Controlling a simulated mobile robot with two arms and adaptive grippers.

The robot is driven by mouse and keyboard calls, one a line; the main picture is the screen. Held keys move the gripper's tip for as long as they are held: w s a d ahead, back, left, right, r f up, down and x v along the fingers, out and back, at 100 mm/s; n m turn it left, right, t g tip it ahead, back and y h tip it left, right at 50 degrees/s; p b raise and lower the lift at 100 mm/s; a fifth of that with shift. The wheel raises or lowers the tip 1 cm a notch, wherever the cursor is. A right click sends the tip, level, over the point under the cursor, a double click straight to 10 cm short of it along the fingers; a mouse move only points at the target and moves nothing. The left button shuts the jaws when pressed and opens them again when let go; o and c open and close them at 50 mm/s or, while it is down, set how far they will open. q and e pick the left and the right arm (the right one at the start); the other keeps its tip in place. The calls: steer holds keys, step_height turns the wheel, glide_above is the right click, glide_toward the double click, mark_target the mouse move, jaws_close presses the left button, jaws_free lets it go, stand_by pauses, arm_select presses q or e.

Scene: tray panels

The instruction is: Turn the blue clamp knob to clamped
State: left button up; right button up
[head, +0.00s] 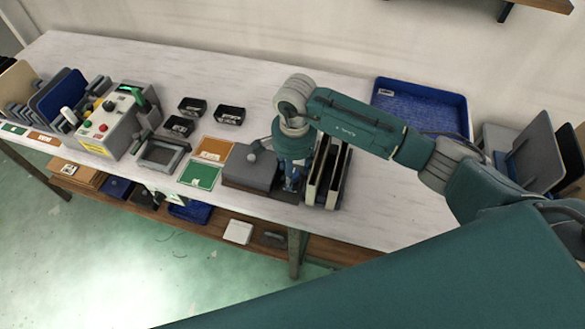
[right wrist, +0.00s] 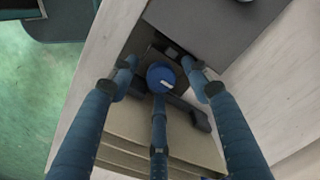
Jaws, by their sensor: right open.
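The blue clamp knob (right wrist: 161,76) shows in the right wrist view as a round cap with a small white mark, above a dark bracket. My right gripper (right wrist: 160,70) is open, with two fingers on either side of the knob and a third in front of it. I cannot tell whether any finger touches it. In the head view my right gripper (head: 291,182) points down between a grey block (head: 247,170) and upright panels (head: 325,175), and hides the knob. My left gripper is not in view.
The upright panels stand close to the right of my gripper. A blue tray (head: 420,104) lies at the back right. Green (head: 199,176) and orange (head: 213,149) mats, small black bins (head: 229,114) and a control box (head: 110,122) are to the left. The right front tabletop is clear.

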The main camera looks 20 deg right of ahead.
steer(key=shift+f, duration=0.15)
steer(key=c, duration=1.1)
steer(key=shift+m+b, duration=0.4)
steer(key=shift+c, duration=0.2)
steer(key=m+b, duration=0.2)
steer(key=m, duration=0.1)
steer(key=shift+a+f+b, duration=0.1)
steer(key=shift+f+b, duration=0.05)
steer(key=shift+b, duration=0.2)
steer(key=m+b, duration=0.3)
steer(key=m, duration=0.1)
steer(key=shift+m, duration=0.3)
steer(key=m+b, duration=0.3)
steer(key=m, duration=0.2)
steer(key=shift+w+b, duration=0.1)
steer(key=shift+b, duration=0.2)
steer(key=shift+w+r+m+b, duration=0.15)
steer(key=shift+m+b, duration=0.3)
steer(key=shift+m, duration=0.7)
steer(key=shift+r+m+b, duration=0.15)
steer(key=shift+m+b, duration=0.3)
steer(key=shift+m, duration=0.7)
